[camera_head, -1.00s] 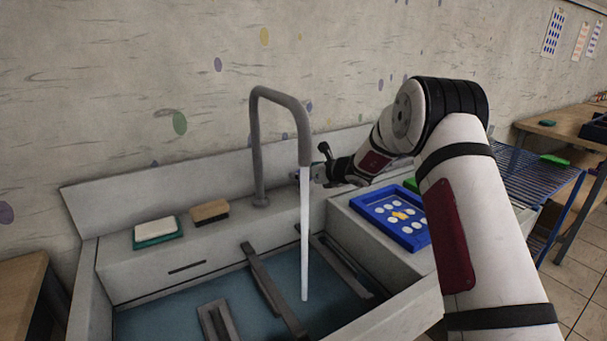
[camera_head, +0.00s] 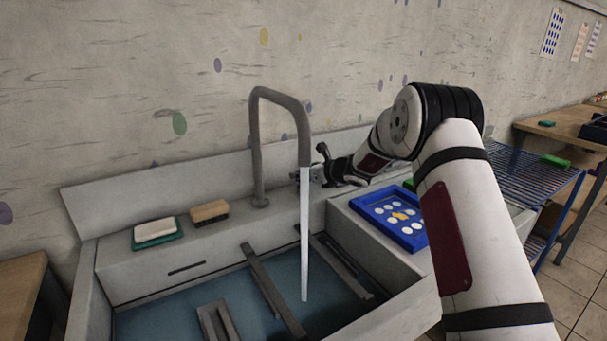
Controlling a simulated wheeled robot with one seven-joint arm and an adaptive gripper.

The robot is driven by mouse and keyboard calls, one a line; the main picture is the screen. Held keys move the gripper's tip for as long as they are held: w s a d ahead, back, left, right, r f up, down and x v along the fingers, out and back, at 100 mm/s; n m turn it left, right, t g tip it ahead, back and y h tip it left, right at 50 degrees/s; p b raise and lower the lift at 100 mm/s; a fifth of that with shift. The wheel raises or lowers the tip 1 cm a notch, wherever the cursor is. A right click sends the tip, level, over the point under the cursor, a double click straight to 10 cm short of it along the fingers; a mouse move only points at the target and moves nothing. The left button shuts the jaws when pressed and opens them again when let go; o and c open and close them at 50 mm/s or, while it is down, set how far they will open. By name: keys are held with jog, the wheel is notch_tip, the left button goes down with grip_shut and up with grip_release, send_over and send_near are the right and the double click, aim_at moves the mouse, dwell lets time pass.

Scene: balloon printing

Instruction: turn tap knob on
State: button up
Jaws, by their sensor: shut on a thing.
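The grey tap (camera_head: 257,150) stands at the back of the sink, and its spout curves over the basin. A pale stream of water (camera_head: 304,240) runs from the spout down into the basin. My gripper (camera_head: 318,172) is behind and right of the spout, low near the sink's back ledge. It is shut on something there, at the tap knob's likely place. The knob itself is too small and too hidden by my fingers and the spout to make out clearly.
The sink basin (camera_head: 100,290) holds bluish water and several grey bars. A sponge (camera_head: 156,228) on a green tray and a brown brush (camera_head: 209,211) lie on the left ledge. A blue frame (camera_head: 415,243) with white discs lies right, below my arm. A blue wire rack (camera_head: 530,175) stands farther right.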

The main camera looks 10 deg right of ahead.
jog(key=shift+d, duration=0.1)
jog(key=shift+f+n+g+y+b, duration=0.1)
jog(key=shift+n+g+y+b, duration=0.4)
jog(key=shift+n+y, duration=0.45)
jog(key=shift+w+f+n+g+y+b, duration=0.1)
jog(key=shift+f+n+g+y+b, duration=0.05)
jog(key=shift+n+g+y+b, duration=0.95)
jog(key=n+g+y+b, duration=0.1)
jog(key=n+b, duration=0.1)
jog(key=b, duration=0.1)
jog(key=shift+g, duration=0.3)
jog(key=shift+n+g+y+b, duration=0.25)
jog(key=shift+n+g+b, duration=0.15)
jog(key=shift+b, duration=0.2)
jog(key=shift+r, duration=0.2)
jog(key=o, duration=1.2)
